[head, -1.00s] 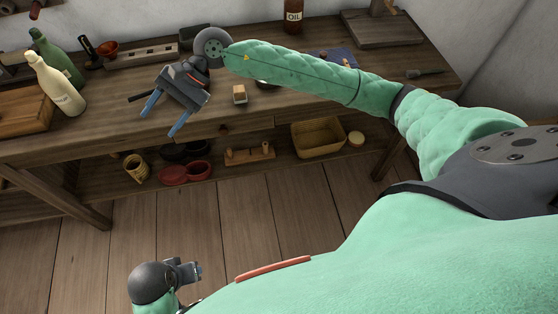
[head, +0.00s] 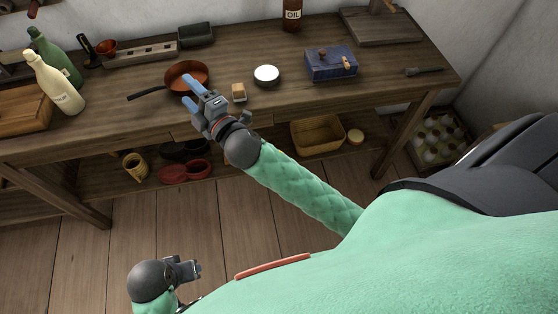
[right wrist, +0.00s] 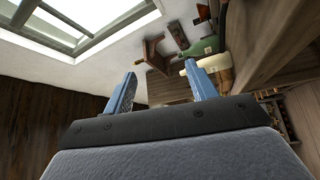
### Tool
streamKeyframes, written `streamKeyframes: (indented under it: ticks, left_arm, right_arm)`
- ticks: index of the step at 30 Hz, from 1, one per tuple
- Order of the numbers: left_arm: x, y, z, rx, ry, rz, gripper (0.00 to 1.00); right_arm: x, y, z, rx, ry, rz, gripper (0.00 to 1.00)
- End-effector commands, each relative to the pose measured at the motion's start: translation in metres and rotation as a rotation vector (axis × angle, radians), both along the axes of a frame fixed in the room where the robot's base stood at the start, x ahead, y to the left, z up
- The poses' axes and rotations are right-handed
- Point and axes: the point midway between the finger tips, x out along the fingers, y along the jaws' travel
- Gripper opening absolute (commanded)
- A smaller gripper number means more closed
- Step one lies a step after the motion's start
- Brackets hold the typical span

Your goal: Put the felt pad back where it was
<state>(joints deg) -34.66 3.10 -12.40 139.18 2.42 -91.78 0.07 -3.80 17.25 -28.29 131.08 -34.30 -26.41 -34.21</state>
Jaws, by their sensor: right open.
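A small block with a tan top and pale side (head: 239,92) sits on the bench just right of my right gripper; it may be the felt pad, but I cannot tell for sure. My right gripper (head: 186,93) is open and empty, its blue fingers pointing left by the near side of a copper pan (head: 186,72). In the right wrist view the open fingers (right wrist: 160,70) have nothing held between them. My left gripper (head: 192,271) is low at the bottom left, away from the bench; its jaws are too small to judge.
On the bench (head: 300,95) stand a round white-topped tin (head: 267,75), a blue box (head: 331,64), an oil bottle (head: 292,15), a dark green box (head: 195,35) and a cream bottle (head: 58,84). A basket (head: 318,135) is on the lower shelf. Right of the tin is some free bench.

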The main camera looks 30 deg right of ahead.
Motion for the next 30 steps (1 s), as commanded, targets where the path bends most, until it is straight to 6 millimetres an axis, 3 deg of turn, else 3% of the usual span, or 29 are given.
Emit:
streamKeyframes:
  ticks: [1,5,8,11,15,18,22,25,30]
  left_arm:
    - [0.000,0.000,0.000,0.000,0.000,0.000,0.39]
    - [0.000,0.000,0.000,0.000,0.000,0.000,0.39]
    - [0.000,0.000,0.000,-0.001,0.000,0.001,0.39]
    - [0.000,-0.001,0.000,-0.001,0.000,0.001,0.39]
    - [0.000,-0.001,0.000,-0.002,0.001,0.001,0.39]
    - [0.000,-0.001,0.000,-0.002,0.001,0.001,0.39]
    - [0.000,-0.001,0.000,-0.002,0.002,0.001,0.39]
    - [0.000,-0.001,0.000,-0.002,0.002,0.001,0.39]
    - [0.000,-0.001,0.000,-0.002,0.002,0.001,0.39]
  right_arm:
    - [-0.007,-0.012,-0.024,0.081,0.120,-0.043,0.57]
    - [-0.033,-0.039,-0.087,0.288,0.427,-0.161,0.57]
    - [-0.065,-0.055,-0.135,0.437,0.660,-0.261,0.57]
    - [-0.107,-0.067,-0.181,0.576,0.890,-0.371,0.57]
    - [-0.179,-0.076,-0.232,0.744,1.200,-0.533,0.57]
    - [-0.229,-0.078,-0.255,0.831,1.384,-0.639,0.57]
    - [-0.276,-0.078,-0.270,0.899,1.548,-0.742,0.57]
    - [-0.296,-0.078,-0.274,0.923,1.614,-0.786,0.57]
    - [-0.303,-0.078,-0.275,0.932,1.641,-0.803,0.57]
